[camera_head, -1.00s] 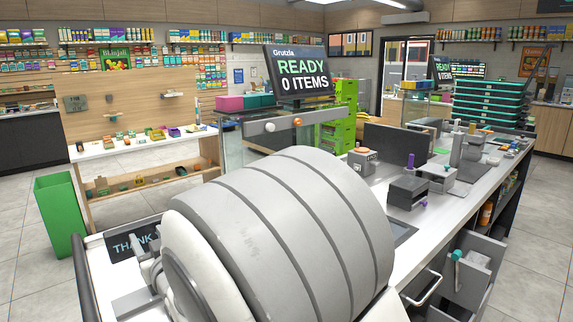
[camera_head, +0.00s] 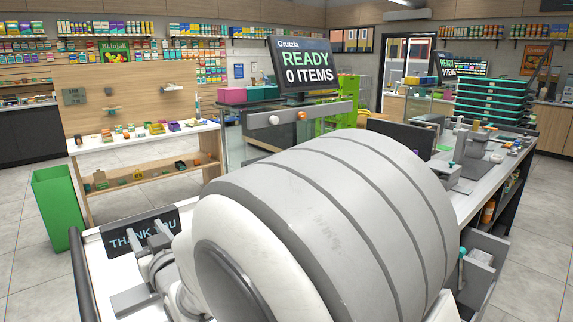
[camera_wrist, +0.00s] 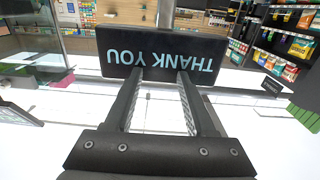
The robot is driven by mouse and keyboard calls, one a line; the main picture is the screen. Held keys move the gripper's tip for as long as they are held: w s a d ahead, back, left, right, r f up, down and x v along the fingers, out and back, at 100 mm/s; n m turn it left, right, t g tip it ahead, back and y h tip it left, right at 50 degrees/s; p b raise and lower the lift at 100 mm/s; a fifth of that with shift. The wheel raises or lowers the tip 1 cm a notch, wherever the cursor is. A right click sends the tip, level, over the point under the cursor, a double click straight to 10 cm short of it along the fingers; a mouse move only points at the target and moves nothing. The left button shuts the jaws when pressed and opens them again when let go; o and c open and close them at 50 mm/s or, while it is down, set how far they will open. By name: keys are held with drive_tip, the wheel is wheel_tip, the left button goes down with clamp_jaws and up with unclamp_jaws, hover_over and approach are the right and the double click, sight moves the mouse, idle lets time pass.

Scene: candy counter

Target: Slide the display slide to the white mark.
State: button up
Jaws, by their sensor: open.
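A grey bar (camera_head: 325,108) runs along the top of the glass case behind my arm. It carries a white round spot (camera_head: 274,119) and, just to its right, an orange round knob (camera_head: 302,116). These may be the white mark and the display slide, but I cannot tell for sure. My gripper (camera_head: 149,232) is at the lower left in the head view, well apart from the bar, in front of a dark THANK YOU sign (camera_head: 112,233). In the wrist view my gripper (camera_wrist: 159,74) is open and empty, its fingers pointing at the sign (camera_wrist: 118,45).
A white counter (camera_head: 92,252) lies under the gripper. A green bin (camera_head: 57,208) stands at the left. A monitor (camera_head: 300,66) rises above the case. My large arm link covers the middle of the head view and hides part of the counter.

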drive_tip(key=shift+b+v, duration=0.7)
drive_tip(key=shift+v, duration=1.6)
drive_tip(key=d+m+g+h, duration=0.2)
drive_tip(key=d+m+h, duration=0.35)
drive_tip(key=d, duration=1.55)
drive_tip(key=s+d+f+m+g+h, duration=0.25)
drive_tip(key=s+d+g+h, duration=0.35)
drive_tip(key=s+d, duration=1.15)
wheel_tip(320, 180, up, 11)
drive_tip(key=s+p, duration=0.1)
drive_tip(key=p, duration=1.1)
drive_tip(key=shift+s, duration=0.25)
